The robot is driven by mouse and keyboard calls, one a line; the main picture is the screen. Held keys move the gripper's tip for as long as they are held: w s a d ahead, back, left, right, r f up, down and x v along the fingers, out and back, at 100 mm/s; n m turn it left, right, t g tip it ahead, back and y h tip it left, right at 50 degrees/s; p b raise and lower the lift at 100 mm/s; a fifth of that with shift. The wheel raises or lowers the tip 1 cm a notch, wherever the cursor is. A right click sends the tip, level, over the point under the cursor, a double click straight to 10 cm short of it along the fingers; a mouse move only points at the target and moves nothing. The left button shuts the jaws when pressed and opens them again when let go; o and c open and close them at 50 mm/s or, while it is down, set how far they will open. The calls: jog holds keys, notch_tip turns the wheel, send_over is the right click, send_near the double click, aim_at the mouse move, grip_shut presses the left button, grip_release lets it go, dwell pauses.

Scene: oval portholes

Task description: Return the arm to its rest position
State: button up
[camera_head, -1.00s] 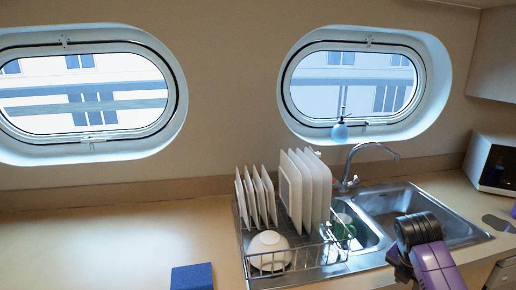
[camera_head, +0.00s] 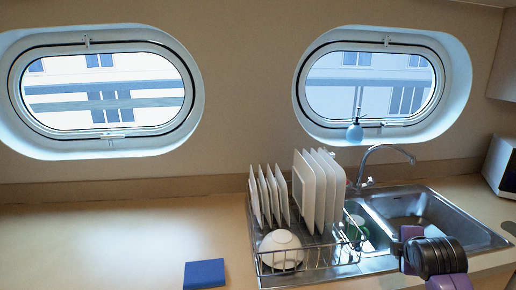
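Part of my arm, black and purple, shows at the lower right in the head view, in front of the sink (camera_head: 377,204). My gripper's fingers cannot be made out, so I cannot tell whether it is open or shut or holds anything. The arm covers part of the sink's front edge.
A dish rack (camera_head: 318,256) with several white plates (camera_head: 309,192) and a white bowl (camera_head: 281,249) stands left of the sink. A blue block (camera_head: 204,273) lies on the counter (camera_head: 110,240), whose left part is clear. A faucet (camera_head: 384,152) rises behind the sink. A blue bottle (camera_head: 354,133) stands at the right porthole.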

jog(key=s+a+f+m+t+y, duration=0.15)
jog(key=s+a+m+t, duration=0.55)
jog(key=s+a+m, duration=0.7)
jog(key=s+a+y, duration=0.1)
jog(key=s+a, duration=0.2)
jog(key=s, duration=0.9)
jog(key=s+a+g+y, duration=0.1)
jog(key=s+a, duration=0.3)
jog(key=s, duration=0.8)
jog(key=s+a+y, duration=0.1)
jog(key=s+a, duration=0.2)
jog(key=s, duration=0.9)
jog(key=shift+a+f+g, duration=0.4)
